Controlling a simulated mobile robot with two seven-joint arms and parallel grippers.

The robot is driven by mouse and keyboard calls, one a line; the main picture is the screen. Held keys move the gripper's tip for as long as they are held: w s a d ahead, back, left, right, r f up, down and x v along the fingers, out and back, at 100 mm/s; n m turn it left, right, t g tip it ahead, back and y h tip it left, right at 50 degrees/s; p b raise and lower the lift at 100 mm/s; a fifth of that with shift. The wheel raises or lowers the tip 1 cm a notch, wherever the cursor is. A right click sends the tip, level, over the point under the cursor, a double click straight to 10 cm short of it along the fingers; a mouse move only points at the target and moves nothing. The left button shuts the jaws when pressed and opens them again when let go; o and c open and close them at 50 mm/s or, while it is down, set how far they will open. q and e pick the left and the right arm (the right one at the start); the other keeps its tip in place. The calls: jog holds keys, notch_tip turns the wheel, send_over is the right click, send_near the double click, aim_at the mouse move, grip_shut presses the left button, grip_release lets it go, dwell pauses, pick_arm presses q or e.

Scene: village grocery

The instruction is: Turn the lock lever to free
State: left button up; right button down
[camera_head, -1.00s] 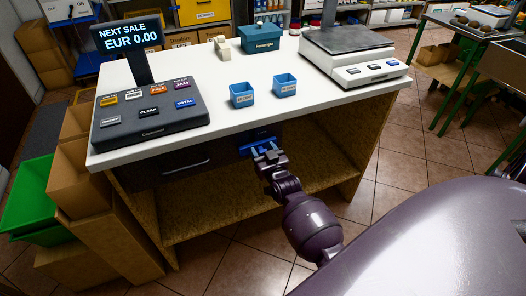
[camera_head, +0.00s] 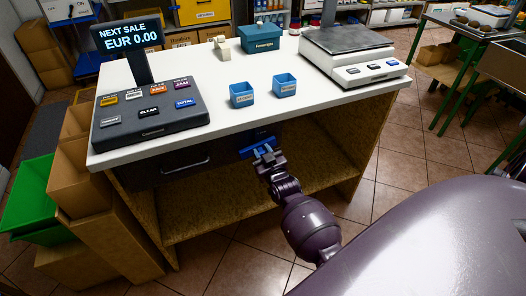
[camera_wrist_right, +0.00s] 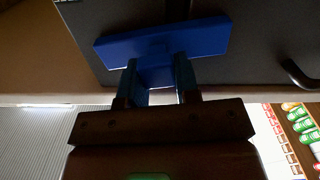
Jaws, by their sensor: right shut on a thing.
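The blue lock lever (camera_head: 257,141) is on the dark front under the counter top, right of the drawer handle. In the right wrist view the lever (camera_wrist_right: 165,46) is a wide blue bar, slightly tilted, with a narrower blue part reaching down between my fingers. My right gripper (camera_head: 263,152) is at the lever, and in the wrist view its two fingers (camera_wrist_right: 156,80) stand on either side of that narrower part, shut on it. My left gripper is not in view.
The dark drawer front (camera_head: 170,168) has a curved handle (camera_head: 186,163). The white counter top (camera_head: 215,115) overhangs it and carries a till (camera_head: 150,124), two small blue boxes and a scale (camera_head: 360,62). An open shelf (camera_head: 245,196) lies below.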

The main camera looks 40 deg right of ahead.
notch_tip(320, 180, down, 2)
jog(key=n, duration=0.4)
jog(key=shift+d+n, duration=0.1)
jog(key=shift+n, duration=0.2)
jog(key=shift+s+d+f+n+b, duration=0.15)
jog(key=shift+d+f+n+b, duration=0.45)
jog(key=shift+n, duration=1.3)
jog(key=shift+s+d+f+n+b, duration=0.15)
jog(key=shift+d+f+n+b, duration=0.4)
jog(key=shift+n, duration=1.35)
jog(key=shift+s+d+f+n+b, duration=0.15)
jog(key=shift+d+f+n+b, duration=0.45)
jog(key=shift+n, duration=1.3)
jog(key=shift+r, duration=0.3)
jog(key=c, duration=0.8)
grip_release()
jog(key=shift+c, duration=0.2)
jog(key=shift+a, duration=0.1)
